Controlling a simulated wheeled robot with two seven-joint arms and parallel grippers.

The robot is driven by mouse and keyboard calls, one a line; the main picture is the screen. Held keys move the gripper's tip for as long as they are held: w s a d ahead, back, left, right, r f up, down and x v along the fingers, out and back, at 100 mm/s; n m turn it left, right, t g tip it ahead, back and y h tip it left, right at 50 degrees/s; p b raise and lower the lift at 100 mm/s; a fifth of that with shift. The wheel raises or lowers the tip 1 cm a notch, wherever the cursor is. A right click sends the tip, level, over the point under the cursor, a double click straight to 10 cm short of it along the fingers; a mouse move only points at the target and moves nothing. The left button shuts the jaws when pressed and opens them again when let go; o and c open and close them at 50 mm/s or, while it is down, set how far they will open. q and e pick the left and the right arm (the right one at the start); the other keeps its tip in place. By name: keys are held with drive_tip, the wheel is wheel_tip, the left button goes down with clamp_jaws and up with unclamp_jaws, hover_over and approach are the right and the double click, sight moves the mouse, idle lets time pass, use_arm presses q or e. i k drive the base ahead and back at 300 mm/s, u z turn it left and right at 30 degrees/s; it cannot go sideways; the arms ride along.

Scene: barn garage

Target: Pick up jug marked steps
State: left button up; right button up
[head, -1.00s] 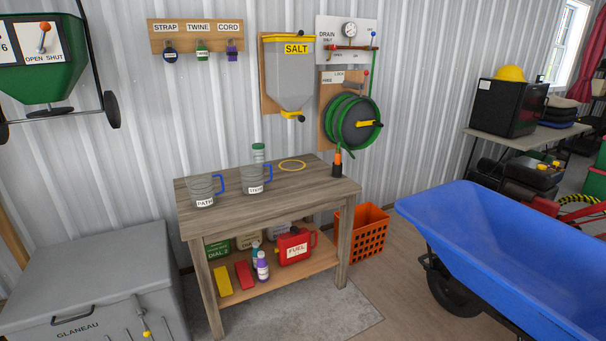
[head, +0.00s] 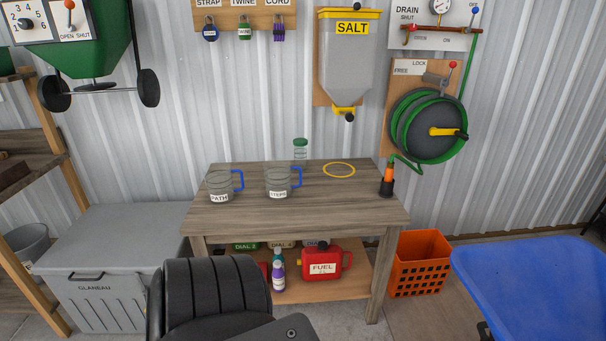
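The jug marked STEPS (head: 277,182) stands upright on the wooden workbench (head: 300,217). It is clear, with a blue handle on its right side and a white label low on its front. A second similar jug, marked PATH (head: 219,187), stands to its left, also with a blue handle on the right. A black part of my own arm shows at the bottom, in front of the bench. Neither of my grippers can be seen.
A green-capped clear container (head: 300,150), a yellow ring (head: 339,170) and an orange-and-black tool (head: 388,178) are on the bench. A red fuel can (head: 322,264) is on the shelf below. An orange crate (head: 420,263) and blue wheelbarrow (head: 530,280) stand right; a grey chest (head: 110,250) stands left.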

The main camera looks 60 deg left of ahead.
sight(276, 172)
drive_tip(key=u, duration=0.4)
drive_tip(key=i, duration=1.1)
drive_tip(key=u, duration=0.7)
